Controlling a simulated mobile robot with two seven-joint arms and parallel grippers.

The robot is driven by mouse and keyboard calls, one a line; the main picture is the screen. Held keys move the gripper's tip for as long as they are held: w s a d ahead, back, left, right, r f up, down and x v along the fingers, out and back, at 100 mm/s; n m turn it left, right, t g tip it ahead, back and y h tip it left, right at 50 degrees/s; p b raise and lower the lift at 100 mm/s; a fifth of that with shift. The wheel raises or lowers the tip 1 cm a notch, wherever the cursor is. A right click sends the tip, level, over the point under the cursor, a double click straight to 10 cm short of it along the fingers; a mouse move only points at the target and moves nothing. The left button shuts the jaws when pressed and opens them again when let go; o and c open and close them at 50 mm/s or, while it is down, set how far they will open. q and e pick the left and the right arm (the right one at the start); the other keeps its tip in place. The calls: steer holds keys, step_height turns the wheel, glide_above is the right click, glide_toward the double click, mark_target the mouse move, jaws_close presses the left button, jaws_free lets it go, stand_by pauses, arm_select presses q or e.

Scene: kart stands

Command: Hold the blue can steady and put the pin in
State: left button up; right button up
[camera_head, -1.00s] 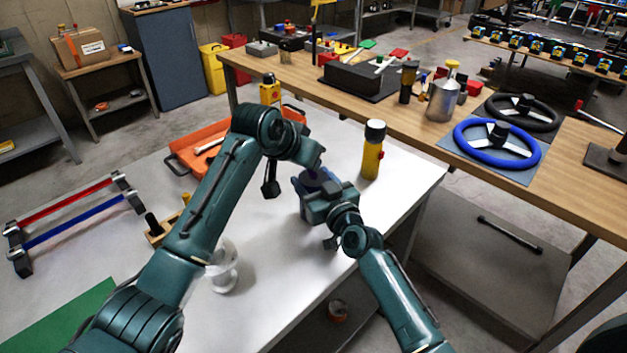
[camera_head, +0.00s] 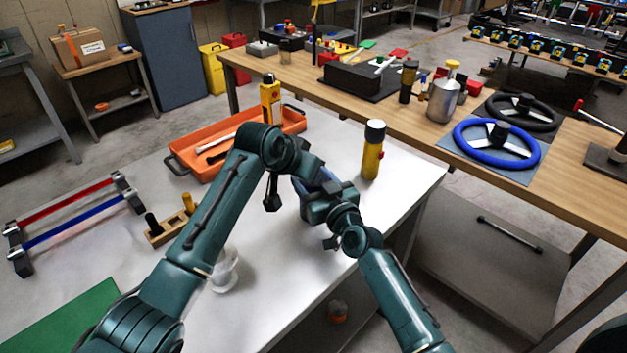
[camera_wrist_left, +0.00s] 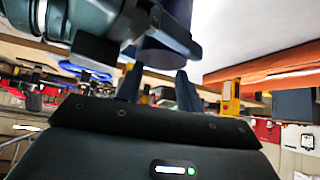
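The dark blue can (camera_head: 314,184) is held above the white table (camera_head: 395,205), partly hidden by my arms in the head view. In the left wrist view the can (camera_wrist_left: 160,52) shows at top centre. My right gripper (camera_head: 322,203) is closed around its side; its dark fingers also flank the can in the wrist view. My left gripper (camera_wrist_left: 158,82) has its two fingers apart, with background showing between them, and its tips close to the can's end. I cannot tell whether they touch it. I cannot make out the pin.
An orange tray (camera_head: 181,157) lies at the table's back left. A yellow-and-black bottle (camera_head: 372,150) stands right of my grippers. A wooden block (camera_head: 160,236) with pegs and a clear cup (camera_head: 224,270) are near my left arm. A wooden bench (camera_head: 335,108) stands behind.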

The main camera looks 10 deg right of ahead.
arm_select(q)
steer(key=shift+o, duration=0.4)
steer(key=v, duration=1.2)
steer(key=shift+f, duration=0.1)
arm_select(e)
steer(key=o, duration=1.1)
